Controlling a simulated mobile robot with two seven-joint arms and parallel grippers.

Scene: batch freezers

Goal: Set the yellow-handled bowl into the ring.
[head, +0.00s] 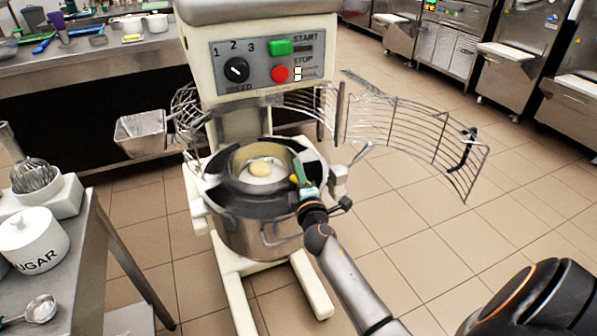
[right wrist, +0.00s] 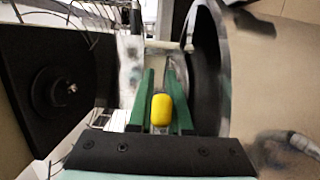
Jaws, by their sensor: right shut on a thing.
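The yellow-handled bowl (head: 240,161) is a steel bowl with pale contents and a round yellowish lump inside. It sits within the dark, broad ring (head: 228,199) at the front of the cream mixer. I cannot tell whether it is fully seated or still held slightly up. My right gripper (head: 304,186) reaches the bowl's right side and is shut on its yellow handle (head: 294,180). In the right wrist view the yellow handle (right wrist: 162,109) lies between the green fingers. The gripper hides part of the bowl's right rim. My left gripper is out of view.
The mixer's control panel (head: 268,62) stands above the ring. A wire guard (head: 415,130) swings out to the right. A steel vessel wall (head: 245,238) shows below the ring. A table with a sugar jar (head: 33,242) is at left. Floor at right is clear.

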